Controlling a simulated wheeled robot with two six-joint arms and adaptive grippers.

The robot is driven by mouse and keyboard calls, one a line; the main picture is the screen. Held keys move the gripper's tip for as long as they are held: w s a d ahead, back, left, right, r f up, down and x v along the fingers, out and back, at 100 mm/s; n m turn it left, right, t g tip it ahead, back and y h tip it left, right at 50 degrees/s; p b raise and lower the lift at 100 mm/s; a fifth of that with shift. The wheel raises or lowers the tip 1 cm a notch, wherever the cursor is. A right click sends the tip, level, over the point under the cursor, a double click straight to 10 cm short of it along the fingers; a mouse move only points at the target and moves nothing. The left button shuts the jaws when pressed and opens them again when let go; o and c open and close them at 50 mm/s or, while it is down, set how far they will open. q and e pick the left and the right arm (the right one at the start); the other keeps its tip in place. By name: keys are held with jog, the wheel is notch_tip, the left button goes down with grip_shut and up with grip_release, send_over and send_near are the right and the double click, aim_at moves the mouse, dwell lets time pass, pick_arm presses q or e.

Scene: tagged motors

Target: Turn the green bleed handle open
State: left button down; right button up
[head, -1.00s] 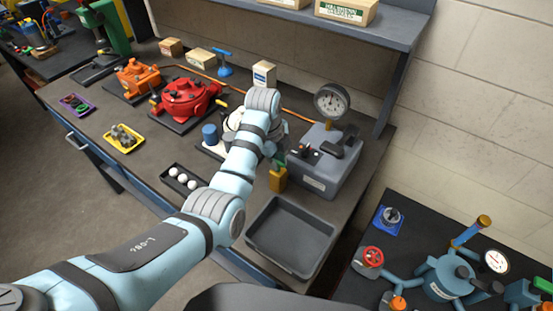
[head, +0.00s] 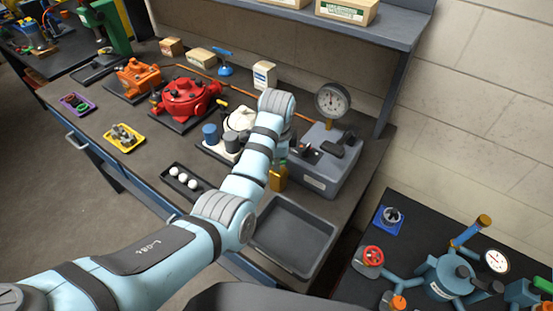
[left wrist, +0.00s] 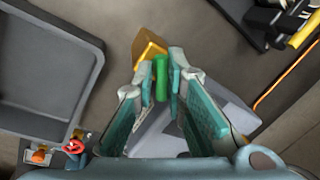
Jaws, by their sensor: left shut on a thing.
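The green bleed handle (left wrist: 161,77) stands between the fingertips of my left gripper (left wrist: 160,82) in the left wrist view. The gripper is shut on it, with teal pads on both sides. A brass-yellow block (left wrist: 149,48) is just beyond the handle; it also shows in the head view (head: 278,178), at the front left of the grey pump unit (head: 318,182). In the head view my left forearm hides most of the gripper and the handle. My right gripper is in neither view.
An empty grey tray (head: 293,236) lies in front of the pump unit. A dial gauge (head: 332,101) rises behind it. A black tray with white balls (head: 163,185) and a red motor (head: 186,97) are to the left. A shelf (head: 385,32) hangs above the bench's back.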

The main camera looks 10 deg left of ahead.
pick_arm(q)
jog(key=n+y, duration=0.1)
jog(key=n, duration=0.4)
jog(key=shift+d, duration=0.15)
jog(key=n+g, duration=0.1)
jog(key=n, duration=0.5)
jog(key=shift+d+y, duration=0.1)
jog(key=shift+y, duration=0.2)
jog(key=c, duration=1.7)
grip_release()
jog(key=shift+o, duration=0.2)
jog(key=w+v, duration=0.1)
jog(key=v, duration=1.1)
jog(key=shift+s, duration=0.3)
jog(key=shift+d, duration=0.15)
